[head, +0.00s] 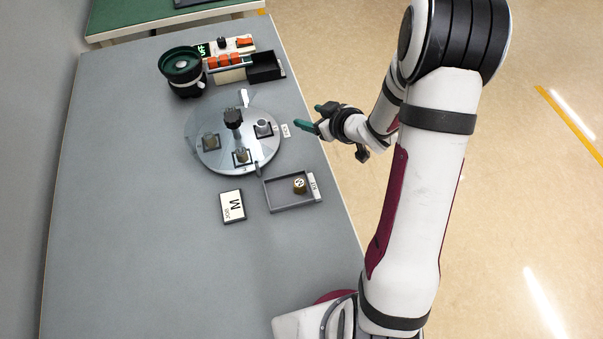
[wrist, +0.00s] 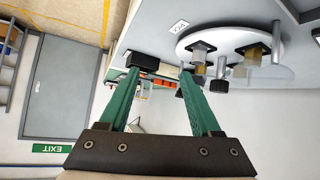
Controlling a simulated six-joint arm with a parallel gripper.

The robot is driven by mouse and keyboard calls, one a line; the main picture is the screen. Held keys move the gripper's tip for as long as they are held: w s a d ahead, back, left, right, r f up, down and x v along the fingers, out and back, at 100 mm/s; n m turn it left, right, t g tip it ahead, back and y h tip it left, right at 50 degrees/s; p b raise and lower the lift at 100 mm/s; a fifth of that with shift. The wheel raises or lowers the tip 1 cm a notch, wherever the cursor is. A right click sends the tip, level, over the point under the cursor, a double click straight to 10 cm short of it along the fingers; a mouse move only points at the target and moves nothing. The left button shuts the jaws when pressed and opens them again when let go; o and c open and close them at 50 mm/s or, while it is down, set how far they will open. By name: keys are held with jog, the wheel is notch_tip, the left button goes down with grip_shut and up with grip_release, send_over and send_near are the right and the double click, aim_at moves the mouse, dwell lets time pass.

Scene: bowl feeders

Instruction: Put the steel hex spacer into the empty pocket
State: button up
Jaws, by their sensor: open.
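A round grey dial plate (head: 205,160) stands on the table with a black knob (head: 233,117) at its centre. A grey steel-looking piece (head: 263,127) sits in a dark square pocket on its right side; I cannot tell if it is the hex spacer. Brownish pieces sit at the left (head: 211,141) and front (head: 241,155) of the plate. I cannot make out an empty pocket. My gripper (head: 313,117) is open and empty, right of the plate and apart from it. In the wrist view its green fingers (wrist: 160,73) are spread, with the plate (wrist: 215,37) beyond.
A green-topped bowl feeder (head: 182,72), a panel and a black bin (head: 266,67) stand behind. The table's left and front are clear.

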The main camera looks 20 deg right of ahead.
jog(key=s+d+r+m+g+h, duration=0.3)
jog(key=s+r+m+h, duration=0.25)
jog(key=s+r, duration=0.2)
jog(key=s+a+r+m+g+y, duration=0.1)
jog(key=s+a, duration=0.3)
jog(key=s, duration=0.4)
jog(key=s+a+r+m+g+y, duration=0.1)
jog(key=s+a+g, duration=0.3)
jog(key=s, duration=0.4)
jog(key=s+a+r+m+g+y, duration=0.1)
jog(key=s+a+r+m+g, duration=0.1)
jog(key=s+a, duration=0.3)
jog(key=s+m, duration=0.1)
jog(key=s, duration=0.2)
jog(key=shift+s+r+y, duration=0.3)
jog(key=shift+r+y, duration=0.05)
